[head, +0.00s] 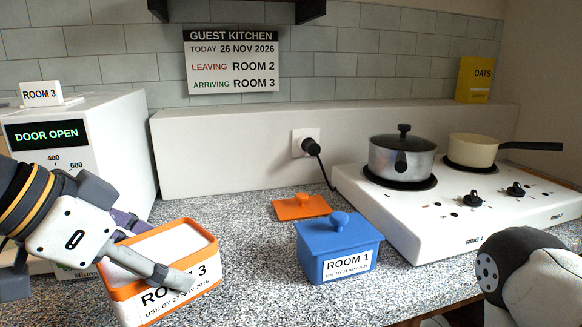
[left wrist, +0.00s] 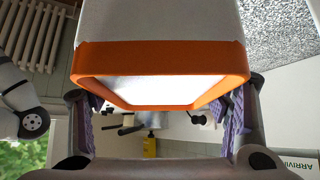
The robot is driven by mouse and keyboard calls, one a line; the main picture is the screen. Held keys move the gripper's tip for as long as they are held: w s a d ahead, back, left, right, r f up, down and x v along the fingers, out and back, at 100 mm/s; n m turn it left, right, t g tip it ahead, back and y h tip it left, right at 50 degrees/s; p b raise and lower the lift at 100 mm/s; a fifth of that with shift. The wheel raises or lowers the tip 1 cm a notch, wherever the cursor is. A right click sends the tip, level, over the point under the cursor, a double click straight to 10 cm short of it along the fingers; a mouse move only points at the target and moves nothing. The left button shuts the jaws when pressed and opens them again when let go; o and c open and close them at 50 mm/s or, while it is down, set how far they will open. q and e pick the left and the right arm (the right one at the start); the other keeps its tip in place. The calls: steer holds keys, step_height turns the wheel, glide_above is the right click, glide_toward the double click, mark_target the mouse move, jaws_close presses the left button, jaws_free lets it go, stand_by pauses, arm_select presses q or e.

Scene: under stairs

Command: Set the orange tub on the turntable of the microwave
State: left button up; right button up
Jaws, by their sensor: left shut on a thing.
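The orange tub (head: 205,290) has orange edges, an open top, a pale inside and a label ending in 3, "use by 27 Nov 2026". My left gripper (head: 150,250) is shut on it, one finger on each side. The left wrist view shows its orange rim (left wrist: 160,57) between the purple finger pads. The tub is tilted in the head view; I cannot tell whether it clears the counter. The microwave (head: 110,125) stands at the left, its display reading "DOOR OPEN". Its turntable is not visible, and my arm covers part of its front. My right gripper is not in view.
A blue lidded tub (head: 338,262) marked Room 1 stands right of the orange one, with a flat orange lid (head: 302,206) behind it. A white hob (head: 460,205) bears a steel pot (head: 402,158) and a cream pan (head: 472,150). A plug (head: 309,146) is in the wall.

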mark_target(178, 243)
arm_select(q)
steer(key=w+f+n+y, duration=0.1)
steer(key=w+n, duration=0.1)
steer(key=w+a+f+n+t+y, duration=0.1)
steer(key=w+n+y, duration=0.1)
steer(key=w+n, duration=0.1)
steer(key=w+a+f+n+t+y, duration=0.1)
steer(key=w+f+n, duration=0.1)
steer(key=shift+w+n+y, duration=0.2)
steer(key=shift+n+y, duration=0.1)
steer(key=shift+y, duration=0.1)
steer(key=shift+w+d+f+n+t+y, duration=0.1)
steer(key=shift+w+n+t+y, duration=0.1)
steer(key=shift+w+n, duration=0.15)
steer(key=shift+w+d+f+n+t+y, duration=0.1)
steer(key=shift+w+n+y, duration=0.15)
steer(key=shift+w, duration=0.1)
